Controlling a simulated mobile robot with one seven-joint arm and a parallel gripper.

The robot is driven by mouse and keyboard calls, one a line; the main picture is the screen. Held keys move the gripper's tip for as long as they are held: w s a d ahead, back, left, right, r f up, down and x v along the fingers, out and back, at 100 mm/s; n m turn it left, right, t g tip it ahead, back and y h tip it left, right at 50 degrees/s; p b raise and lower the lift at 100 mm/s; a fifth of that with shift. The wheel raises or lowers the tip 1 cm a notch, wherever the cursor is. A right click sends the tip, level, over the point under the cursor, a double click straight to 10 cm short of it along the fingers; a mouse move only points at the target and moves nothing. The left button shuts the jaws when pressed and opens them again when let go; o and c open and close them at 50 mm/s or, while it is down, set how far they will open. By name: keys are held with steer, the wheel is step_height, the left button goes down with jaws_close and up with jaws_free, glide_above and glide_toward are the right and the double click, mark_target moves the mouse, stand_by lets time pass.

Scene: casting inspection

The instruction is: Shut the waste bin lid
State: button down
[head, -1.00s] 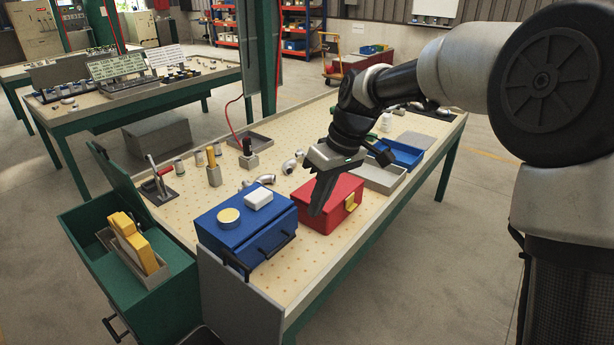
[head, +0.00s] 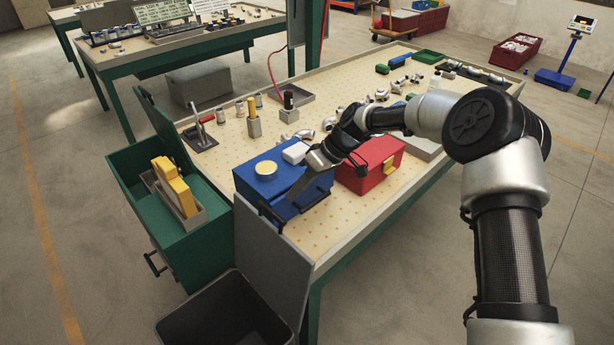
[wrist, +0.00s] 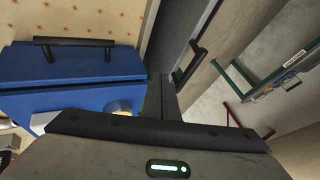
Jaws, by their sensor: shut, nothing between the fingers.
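The waste bin (head: 205,322) is dark grey and stands on the floor at the bottom of the head view, its mouth uncovered. Its grey lid (head: 273,262) stands upright against the table end, with a black handle near its top edge. The lid also shows edge-on in the wrist view, with its handle (wrist: 190,66) right of the fingers. My gripper (head: 297,200) is shut and empty, pointing down over the front of the blue drawer box, close to the lid's top edge. In the wrist view its fingers (wrist: 163,92) look apart from the lid handle.
The blue drawer box (head: 250,186) and red case (head: 372,165) crowd the table near my gripper. An open green cabinet (head: 195,235) with yellow items stands left of the bin. The floor in front of the table on the right is clear.

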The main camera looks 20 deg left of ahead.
steer(key=s, duration=0.1)
steer(key=s+a, duration=0.1)
steer(key=s+a+p, duration=0.1)
steer(key=shift+s+a+f, duration=0.15)
steer(key=shift+s+f, duration=0.25)
